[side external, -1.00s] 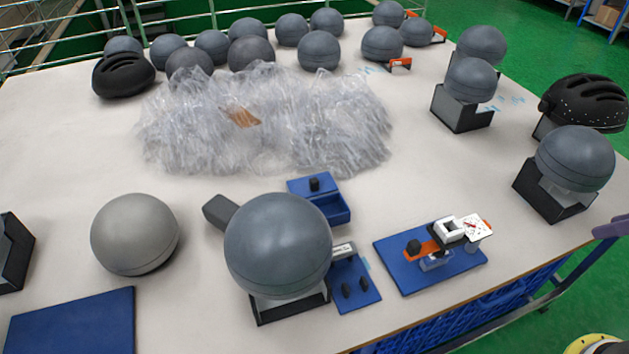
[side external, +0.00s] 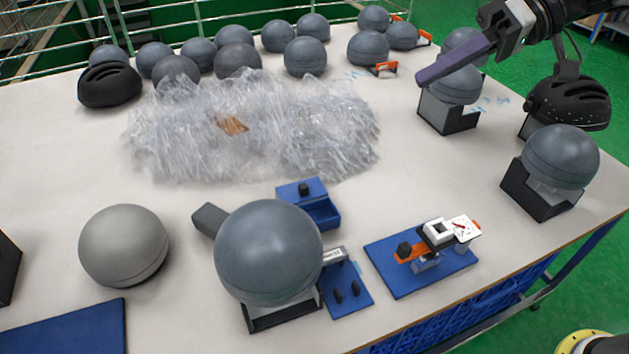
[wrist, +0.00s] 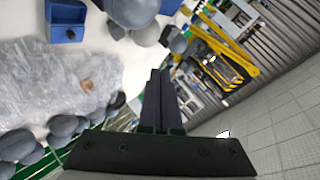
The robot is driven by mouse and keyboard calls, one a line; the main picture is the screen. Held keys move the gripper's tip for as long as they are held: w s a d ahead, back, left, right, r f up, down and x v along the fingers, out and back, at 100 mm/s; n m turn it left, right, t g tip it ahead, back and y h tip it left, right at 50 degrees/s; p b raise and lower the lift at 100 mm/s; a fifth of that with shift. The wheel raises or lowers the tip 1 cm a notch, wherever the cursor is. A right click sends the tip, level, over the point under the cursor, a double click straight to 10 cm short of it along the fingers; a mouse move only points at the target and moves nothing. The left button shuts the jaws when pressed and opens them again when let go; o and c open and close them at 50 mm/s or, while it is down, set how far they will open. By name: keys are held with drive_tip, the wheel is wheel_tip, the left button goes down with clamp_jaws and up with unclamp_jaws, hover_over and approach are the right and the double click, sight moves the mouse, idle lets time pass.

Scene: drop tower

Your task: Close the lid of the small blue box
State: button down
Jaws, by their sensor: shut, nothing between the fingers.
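The small blue box (side external: 328,219) stands mid-table, behind the large dark grey sphere, which hides part of it in the side view. Its near compartment is open. The blue lid (side external: 289,195), with a black knob (side external: 303,188), lies at the far left part of the box, off the open compartment. The box also shows at the upper left of the wrist view (wrist: 53,34). My gripper (side external: 424,78) is shut and empty, high over the right rear of the table, well away from the box. Its long purple-grey fingers also show in the wrist view (wrist: 158,75).
The large dark sphere (side external: 268,250) sits on a black stand close in front of the box. A blue board with an orange-and-white mechanism (side external: 440,245) lies to the right. Crumpled clear plastic (side external: 250,125) fills the table behind. Helmets and several spheres stand farther out.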

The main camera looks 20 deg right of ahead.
drive_tip(key=w+f+m+y, duration=0.1)
drive_tip(key=w+f+y, duration=0.1)
drive_tip(key=w+f, duration=0.35)
drive_tip(key=w+f+m+t+y, duration=0.1)
drive_tip(key=w+f+y, duration=0.15)
drive_tip(key=w, duration=0.65)
drive_tip(key=w+f+y, duration=0.1)
drive_tip(key=w+f, duration=0.4)
drive_tip(key=w, duration=0.2)
drive_tip(key=m+t, duration=0.2)
drive_tip(key=m, duration=0.4)
approach(311, 186)
drive_tip(key=w, duration=0.2)
drive_tip(key=w+r, duration=0.1)
drive_tip(key=w, duration=0.1)
drive_tip(key=shift+a+r, duration=0.1)
drive_tip(key=shift+r, duration=0.1)
drive_tip(key=x, duration=1)
drive_tip(key=shift+r, duration=0.1)
drive_tip(key=shift+s+r, duration=0.1)
drive_tip(key=shift+s, duration=1.95)
